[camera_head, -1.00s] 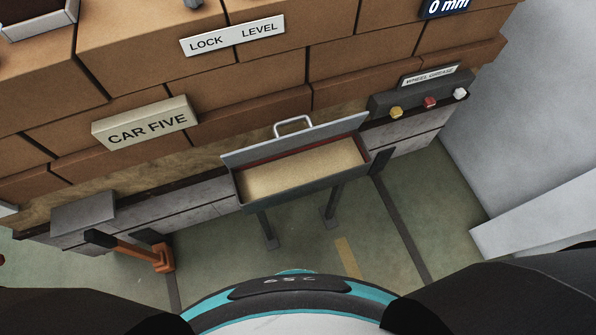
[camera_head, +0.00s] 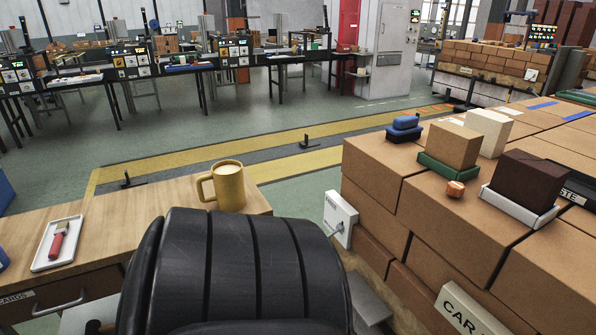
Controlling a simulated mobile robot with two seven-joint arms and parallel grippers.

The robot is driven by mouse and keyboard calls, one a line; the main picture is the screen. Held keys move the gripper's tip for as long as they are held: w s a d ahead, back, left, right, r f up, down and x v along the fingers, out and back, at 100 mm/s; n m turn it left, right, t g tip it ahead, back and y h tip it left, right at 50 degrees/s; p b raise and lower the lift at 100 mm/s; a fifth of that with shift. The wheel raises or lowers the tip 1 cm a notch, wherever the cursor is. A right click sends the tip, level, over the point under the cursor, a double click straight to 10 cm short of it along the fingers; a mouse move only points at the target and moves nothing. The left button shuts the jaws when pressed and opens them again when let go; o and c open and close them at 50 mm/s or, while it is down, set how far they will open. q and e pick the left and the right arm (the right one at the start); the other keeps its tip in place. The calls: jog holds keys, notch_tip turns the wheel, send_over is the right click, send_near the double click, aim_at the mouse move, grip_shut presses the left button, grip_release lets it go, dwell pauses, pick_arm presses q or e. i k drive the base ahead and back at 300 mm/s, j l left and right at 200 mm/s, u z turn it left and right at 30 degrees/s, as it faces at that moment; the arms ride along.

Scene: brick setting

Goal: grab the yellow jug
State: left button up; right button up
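The yellow jug (camera_head: 230,188) stands upright near the right end of a wooden desk (camera_head: 120,205) in the head view. Its handle points left, and its top shows a pale, cream-coloured surface. A black ribbed chair back or cushion-like shape in front hides part of the desk below the jug. Neither of my grippers shows in the view.
A white tray (camera_head: 40,262) with a red-handled tool (camera_head: 58,240) lies on the desk to the left. Stacked brown bricks (camera_head: 440,200) fill the right side, with coloured blocks on top. Open green floor with yellow lines lies behind the desk.

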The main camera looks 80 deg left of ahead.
aim_at(227, 176)
jog(key=u, duration=3)
